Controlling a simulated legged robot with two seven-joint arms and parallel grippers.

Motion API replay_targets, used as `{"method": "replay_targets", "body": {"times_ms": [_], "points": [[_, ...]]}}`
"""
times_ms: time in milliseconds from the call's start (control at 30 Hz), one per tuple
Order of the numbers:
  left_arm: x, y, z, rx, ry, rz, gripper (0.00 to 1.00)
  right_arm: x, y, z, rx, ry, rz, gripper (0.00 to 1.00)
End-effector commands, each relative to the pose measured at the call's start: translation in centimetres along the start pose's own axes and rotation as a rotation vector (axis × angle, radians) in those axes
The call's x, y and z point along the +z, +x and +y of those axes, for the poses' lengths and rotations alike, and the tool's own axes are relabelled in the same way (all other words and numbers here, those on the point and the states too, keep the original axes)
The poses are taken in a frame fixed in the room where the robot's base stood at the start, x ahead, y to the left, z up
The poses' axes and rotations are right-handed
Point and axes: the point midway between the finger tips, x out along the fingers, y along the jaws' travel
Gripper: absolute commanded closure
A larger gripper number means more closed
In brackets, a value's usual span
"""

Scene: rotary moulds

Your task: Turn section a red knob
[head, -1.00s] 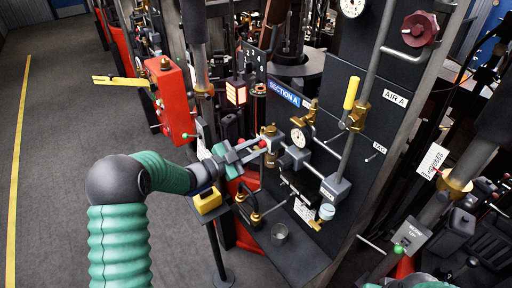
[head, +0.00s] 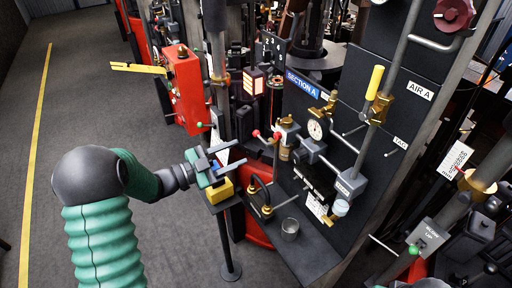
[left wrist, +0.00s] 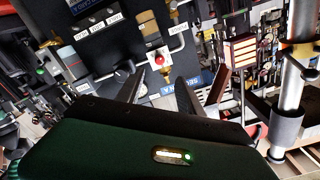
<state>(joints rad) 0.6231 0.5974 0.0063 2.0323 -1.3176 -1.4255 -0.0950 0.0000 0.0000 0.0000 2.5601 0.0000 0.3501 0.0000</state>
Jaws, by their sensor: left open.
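The SECTION A panel (head: 330,90) carries a blue label and a small red knob (head: 277,136) at its left side, next to brass fittings. The red knob also shows in the left wrist view (left wrist: 158,60), beyond and between the fingertips. My left gripper (head: 243,149) is open and empty, to the left of the knob and apart from it, its fingers pointing towards the panel. In the left wrist view its dark fingers (left wrist: 157,82) are spread.
A red box (head: 185,90) with a yellow handle stands at the left. A yellow block (head: 218,191) on a dark stand is just below my left gripper. A dark red wheel knob (head: 453,14) is at the upper right. The grey floor at the left is clear.

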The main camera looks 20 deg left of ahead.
Motion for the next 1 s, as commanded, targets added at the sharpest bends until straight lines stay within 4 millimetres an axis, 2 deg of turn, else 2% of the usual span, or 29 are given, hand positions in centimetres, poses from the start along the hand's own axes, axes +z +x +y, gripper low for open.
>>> {"method": "replay_targets", "body": {"times_ms": [100,233,767,867,933,1000], "points": [[0.2,-2.4,0.0,-0.001,0.000,-0.002,0.56,0.1,0.4,0.0,0.000,0.000,0.000,0.37],[0.1,-3.7,0.1,0.001,-0.002,-0.001,0.56,0.1,0.5,0.0,0.000,0.000,0.000,0.37],[0.2,-3.6,-0.1,-0.007,-0.002,-0.021,0.56,0.1,0.5,0.0,0.000,0.000,0.000,0.37],[1.3,-1.7,-0.6,-0.059,-0.019,-0.144,0.56,0.1,0.5,0.0,0.000,0.000,0.000,0.37],[2.8,-0.3,-0.7,-0.126,-0.064,-0.305,0.56,0.1,0.5,0.0,0.000,0.000,0.000,0.37],[4.5,-0.1,0.2,-0.198,-0.154,-0.506,0.56,0.1,0.5,0.0,0.000,0.000,0.000,0.37]]}}
